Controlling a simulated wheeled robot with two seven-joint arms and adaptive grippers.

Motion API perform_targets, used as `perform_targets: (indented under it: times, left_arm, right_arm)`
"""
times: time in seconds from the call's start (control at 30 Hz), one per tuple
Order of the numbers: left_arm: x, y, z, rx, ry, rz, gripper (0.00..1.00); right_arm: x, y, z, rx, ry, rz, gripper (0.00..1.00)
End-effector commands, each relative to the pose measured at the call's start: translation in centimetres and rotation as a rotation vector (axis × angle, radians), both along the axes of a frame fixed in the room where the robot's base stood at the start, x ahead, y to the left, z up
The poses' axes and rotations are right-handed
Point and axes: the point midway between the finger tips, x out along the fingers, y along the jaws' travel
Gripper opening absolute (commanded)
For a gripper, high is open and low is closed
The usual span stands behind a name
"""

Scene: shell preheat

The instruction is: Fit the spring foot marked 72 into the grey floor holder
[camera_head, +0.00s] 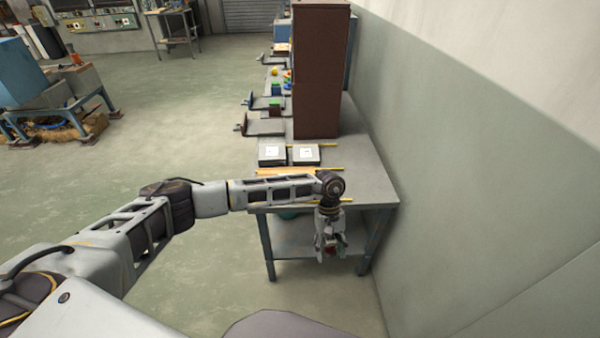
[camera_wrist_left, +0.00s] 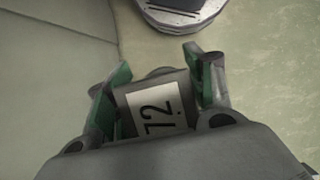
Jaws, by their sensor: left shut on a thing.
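My left gripper (camera_head: 331,250) hangs fingers-down in front of the near end of the long workbench. In the left wrist view its green-padded fingers (camera_wrist_left: 160,92) are shut on the spring foot (camera_wrist_left: 158,108), a grey piece with a white label reading 72. In the head view the piece is too small and too hidden by the fingers to make out. I cannot pick out the grey floor holder in either view. My right gripper is in neither view.
The grey workbench (camera_head: 372,182) with a lower shelf stands along the right wall. Two labelled blocks (camera_head: 272,154) (camera_head: 306,153) lie on it before a tall brown cabinet (camera_head: 318,70). A blue machine (camera_head: 22,82) stands at the far left. Open floor (camera_head: 200,110) lies between.

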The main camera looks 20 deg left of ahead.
Motion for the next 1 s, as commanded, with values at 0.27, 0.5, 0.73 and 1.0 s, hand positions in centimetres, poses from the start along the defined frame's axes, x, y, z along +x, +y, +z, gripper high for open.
perform_targets:
  times: [0.27, 0.5, 0.73, 1.0]
  left_arm:
    - [1.5, -1.5, 1.4, -0.001, -0.002, 0.232, 0.19]
    - [2.5, -2.5, 2.2, 0.0, -0.002, 0.423, 0.19]
    - [3.3, -3.1, 2.7, 0.001, -0.002, 0.599, 0.19]
    - [4.0, -3.7, 3.0, 0.001, -0.002, 0.797, 0.19]
  right_arm:
    - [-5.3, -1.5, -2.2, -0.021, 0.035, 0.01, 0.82]
    - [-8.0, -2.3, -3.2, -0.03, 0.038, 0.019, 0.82]
    - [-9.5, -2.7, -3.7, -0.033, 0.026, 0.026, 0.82]
    - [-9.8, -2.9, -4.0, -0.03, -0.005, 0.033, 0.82]
